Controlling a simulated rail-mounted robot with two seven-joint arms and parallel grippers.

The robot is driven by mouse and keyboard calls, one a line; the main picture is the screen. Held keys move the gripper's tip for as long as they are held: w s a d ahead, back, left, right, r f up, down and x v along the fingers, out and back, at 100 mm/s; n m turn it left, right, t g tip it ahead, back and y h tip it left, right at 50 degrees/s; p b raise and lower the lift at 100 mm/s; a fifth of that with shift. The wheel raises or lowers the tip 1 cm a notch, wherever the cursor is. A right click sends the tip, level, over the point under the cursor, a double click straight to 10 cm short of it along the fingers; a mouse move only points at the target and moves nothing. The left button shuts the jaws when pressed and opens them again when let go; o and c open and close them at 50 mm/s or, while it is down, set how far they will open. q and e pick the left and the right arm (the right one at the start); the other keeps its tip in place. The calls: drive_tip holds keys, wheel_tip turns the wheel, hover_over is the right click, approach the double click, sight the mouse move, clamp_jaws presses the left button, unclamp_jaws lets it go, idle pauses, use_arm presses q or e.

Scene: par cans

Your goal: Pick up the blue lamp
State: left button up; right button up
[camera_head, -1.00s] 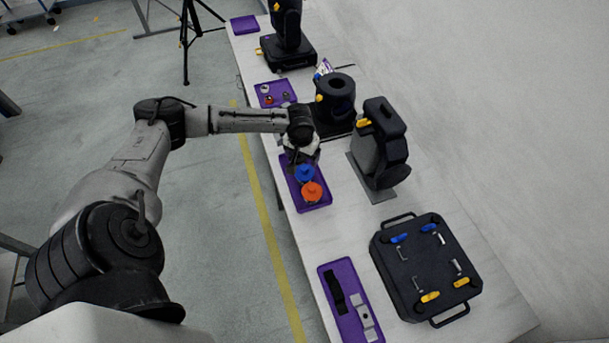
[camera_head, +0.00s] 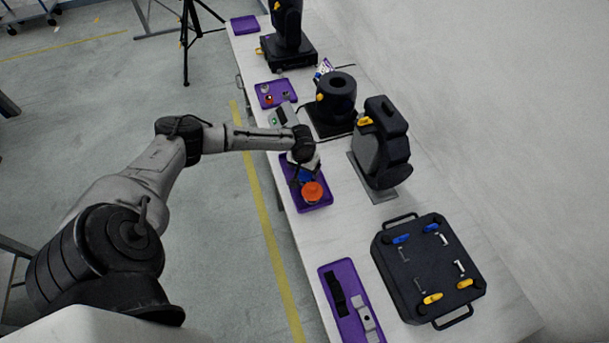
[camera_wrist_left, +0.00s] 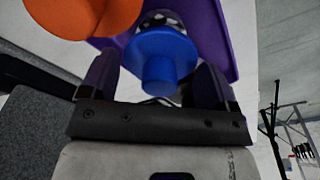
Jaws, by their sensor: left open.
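The blue lamp (camera_head: 306,174) stands in a purple tray (camera_head: 318,207), partly hidden under my left gripper (camera_head: 305,176) in the head view. In the left wrist view the blue lamp (camera_wrist_left: 160,58) shows a round blue top with a narrower blue stem pointing toward the gripper. My left gripper (camera_wrist_left: 158,85) is open, with one dark finger on each side of the stem. I cannot tell whether the fingers touch it. An orange lamp (camera_head: 312,192) stands beside the blue one in the same tray, and it also shows in the left wrist view (camera_wrist_left: 85,15). My right gripper is not in view.
Black stage lights (camera_head: 382,150) stand on the table right of the tray. A black case (camera_head: 428,268) with blue and yellow latches lies nearer, and another purple tray (camera_head: 336,268) lies to its left. A grey device (camera_head: 282,115) lies behind the gripper.

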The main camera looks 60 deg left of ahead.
use_arm(q)
drive_tip(key=shift+c, duration=0.2)
drive_tip(key=c, duration=0.6)
drive_tip(key=shift+c, duration=0.2)
